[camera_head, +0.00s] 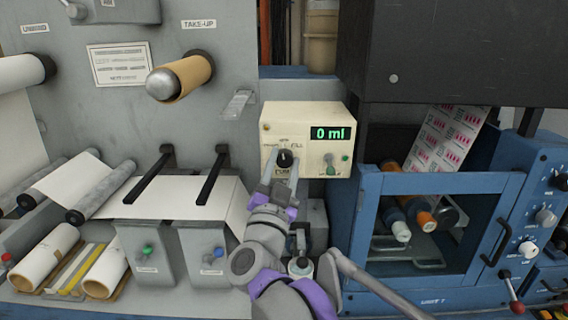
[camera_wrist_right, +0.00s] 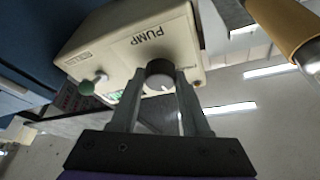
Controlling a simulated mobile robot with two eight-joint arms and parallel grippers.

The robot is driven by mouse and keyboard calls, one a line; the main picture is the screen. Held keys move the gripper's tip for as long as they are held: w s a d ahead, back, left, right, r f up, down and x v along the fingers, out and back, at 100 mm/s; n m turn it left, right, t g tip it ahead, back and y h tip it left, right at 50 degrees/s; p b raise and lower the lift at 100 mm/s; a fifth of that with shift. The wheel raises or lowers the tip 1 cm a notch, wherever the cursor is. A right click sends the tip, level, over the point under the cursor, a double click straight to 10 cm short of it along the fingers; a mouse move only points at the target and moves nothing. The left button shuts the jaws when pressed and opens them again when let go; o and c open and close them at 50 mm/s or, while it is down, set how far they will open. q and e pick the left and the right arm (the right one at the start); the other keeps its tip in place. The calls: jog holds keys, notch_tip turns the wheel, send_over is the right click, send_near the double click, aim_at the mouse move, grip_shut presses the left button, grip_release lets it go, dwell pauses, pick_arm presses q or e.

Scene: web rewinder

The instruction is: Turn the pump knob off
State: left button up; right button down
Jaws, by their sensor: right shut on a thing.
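The pump box (camera_head: 306,120) is a cream unit on the machine front with a green display (camera_head: 331,133) reading 0 ml. Its black pump knob (camera_head: 285,158) sits at the lower left of the box face, and a green-tipped toggle (camera_head: 331,169) is to its right. My right gripper (camera_head: 283,166) reaches up from below with its fingers on either side of the knob. In the right wrist view the knob (camera_wrist_right: 160,77) with a white mark is between the fingertips, below the PUMP label. The gripper is shut on it. My left gripper is not in view.
A take-up shaft (camera_head: 180,78) juts out at the upper left. Black guide bars (camera_head: 212,175) stand left of the box. A blue cabinet (camera_head: 440,184) with a framed opening is close on the right. Paper rolls (camera_head: 50,255) lie at the lower left.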

jog(key=shift+m+g+h, duration=0.3)
jog(key=shift+m+h, duration=0.2)
jog(key=shift+m, duration=0.7)
jog(key=shift+c, duration=1.9)
grip_release()
jog(key=b+v, duration=0.1)
jog(key=v, duration=0.9)
jog(key=shift+s+a+b, duration=0.2)
jog(key=shift+s+b, duration=0.2)
jog(key=shift+w, duration=0.1)
